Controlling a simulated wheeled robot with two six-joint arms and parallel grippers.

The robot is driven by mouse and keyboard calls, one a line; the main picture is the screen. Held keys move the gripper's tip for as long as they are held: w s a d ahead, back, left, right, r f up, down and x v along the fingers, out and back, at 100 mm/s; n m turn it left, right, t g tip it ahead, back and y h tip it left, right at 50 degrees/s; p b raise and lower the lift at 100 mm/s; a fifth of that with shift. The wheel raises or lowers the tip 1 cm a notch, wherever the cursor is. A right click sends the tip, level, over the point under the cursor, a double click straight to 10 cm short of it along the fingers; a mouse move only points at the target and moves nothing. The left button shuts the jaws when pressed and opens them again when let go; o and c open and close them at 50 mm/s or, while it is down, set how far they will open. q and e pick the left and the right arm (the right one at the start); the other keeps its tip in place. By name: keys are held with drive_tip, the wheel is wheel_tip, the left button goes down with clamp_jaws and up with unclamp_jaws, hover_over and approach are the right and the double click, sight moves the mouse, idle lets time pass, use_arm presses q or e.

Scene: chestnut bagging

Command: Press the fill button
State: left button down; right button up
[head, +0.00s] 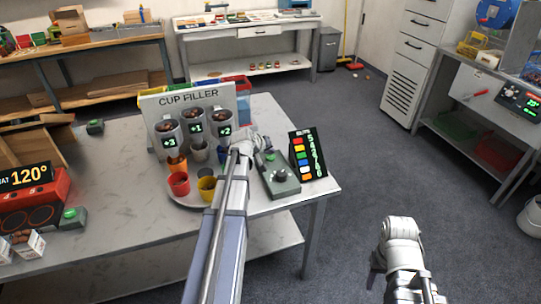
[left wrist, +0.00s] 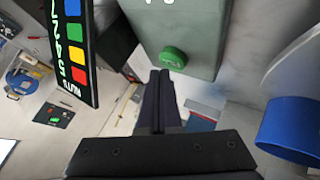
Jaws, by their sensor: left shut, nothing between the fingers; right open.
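The grey control box (head: 281,176) stands on the table at the right of the cup filler (head: 190,110), with a knob on its near part. In the left wrist view the green fill button (left wrist: 173,58) sits at the end of the grey box (left wrist: 190,25). My left gripper (left wrist: 159,76) is shut and empty, its tips close beside the button; I cannot tell whether they touch. In the head view my left gripper (head: 257,144) is at the box's far end, partly hidden by its wrist. My right gripper (head: 378,262) is open, away from the table, over the floor, its fingers barely visible.
A board with coloured squares (head: 308,155) stands right of the box. Red (head: 179,184) and yellow cups (head: 207,188) stand on a round tray left of my left arm. A blue cup (left wrist: 290,130) is near the left gripper. Another green-buttoned box (head: 73,216) lies left.

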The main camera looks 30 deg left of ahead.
sight(270, 159)
use_arm(q)
drive_tip(key=shift+r, duration=0.25)
wheel_tip(270, 159, up, 5)
drive_tip(key=p, duration=0.5)
idle(0.3)
idle(0.5)
drive_tip(key=s+d+f+m+g+h+p, duration=0.1)
drive_tip(key=s+d+m+g, duration=0.2)
drive_tip(key=d, duration=0.9)
drive_tip(key=s+d+f+m+g+h+p, duration=0.15)
drive_tip(key=s+d+m, duration=0.3)
drive_tip(key=d, duration=0.75)
drive_tip(key=s+d+m+g+y+p, duration=0.1)
drive_tip(key=s+d+m+g+y, duration=0.1)
drive_tip(key=s+d, duration=0.4)
drive_tip(key=s+d+m+g+y+p, duration=0.1)
drive_tip(key=s+d+m+g, duration=0.2)
drive_tip(key=s, duration=0.9)
drive_tip(key=d, duration=0.3)
drive_tip(key=shift+s+d+r+y, duration=0.3)
drive_tip(key=shift+s+d+y, duration=0.05)
drive_tip(key=shift+d, duration=0.05)
